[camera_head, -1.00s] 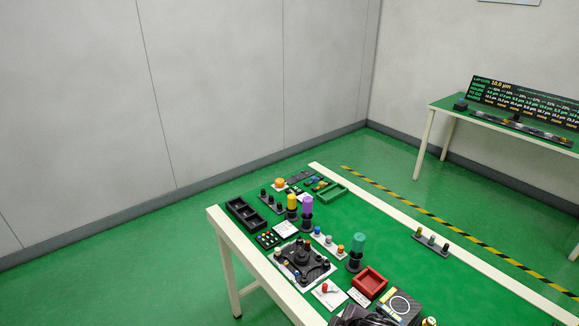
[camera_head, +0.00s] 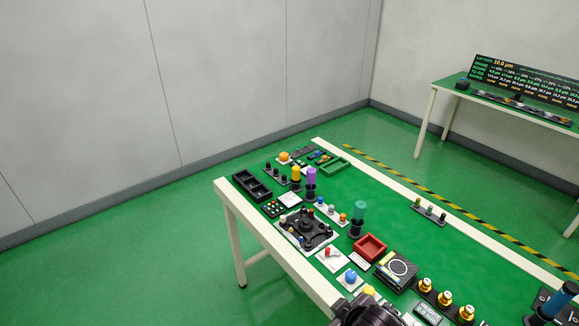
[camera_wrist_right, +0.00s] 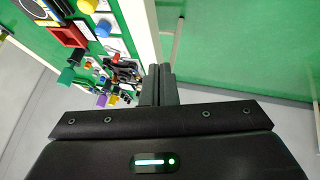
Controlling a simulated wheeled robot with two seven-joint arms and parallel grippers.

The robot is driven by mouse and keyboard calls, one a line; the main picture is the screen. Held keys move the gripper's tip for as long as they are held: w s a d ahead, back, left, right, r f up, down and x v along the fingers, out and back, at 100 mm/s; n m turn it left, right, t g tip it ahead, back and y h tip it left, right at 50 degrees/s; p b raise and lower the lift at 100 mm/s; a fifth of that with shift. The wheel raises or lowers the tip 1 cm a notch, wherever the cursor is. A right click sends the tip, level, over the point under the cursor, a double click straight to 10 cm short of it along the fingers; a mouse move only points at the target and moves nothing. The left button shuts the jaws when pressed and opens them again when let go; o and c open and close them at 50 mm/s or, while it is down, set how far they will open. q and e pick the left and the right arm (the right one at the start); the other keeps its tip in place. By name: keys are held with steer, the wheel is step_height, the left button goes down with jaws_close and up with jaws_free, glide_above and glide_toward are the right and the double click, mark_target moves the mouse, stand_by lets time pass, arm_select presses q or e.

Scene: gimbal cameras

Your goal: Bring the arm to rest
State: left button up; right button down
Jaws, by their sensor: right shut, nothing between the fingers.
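My right gripper (camera_wrist_right: 160,78) shows in the right wrist view with its dark fingers together and nothing between them. It is apart from the things on the bench and appears near the bench's pale edge, with green floor to the right. In the head view a dark machine part (camera_head: 370,313) shows at the bottom edge, over the near side of the bench; it looks like part of my arm, but its fingers cannot be made out. My left gripper is in neither view.
A second table (camera_head: 447,86) carries a display board (camera_head: 525,80). Floor left of the bench is clear.

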steer(key=s+d+r+m+g+h, duration=0.1)
steer(key=s+d+r+m+g, duration=0.15)
steer(key=s+d+m, duration=0.55)
steer(key=s+f+n+g+b, duration=0.1)
steer(key=s+f, duration=0.2)
steer(key=f, duration=1.4)
steer(key=s+f+n+g+b, duration=0.1)
steer(key=s+f+b, duration=0.15)
steer(key=f, duration=1.55)
steer(key=s+d+f, duration=0.2)
steer(key=s+f, duration=0.6)
steer(key=s, duration=0.1)
steer(key=s+d+f+g, duration=0.1)
steer(key=s+d+f, duration=0.1)
steer(key=s+f, duration=0.7)
steer(key=shift+s+h+b, duration=0.3)
steer(key=shift+s+b, duration=0.1)
steer(key=shift+s, duration=0.1)
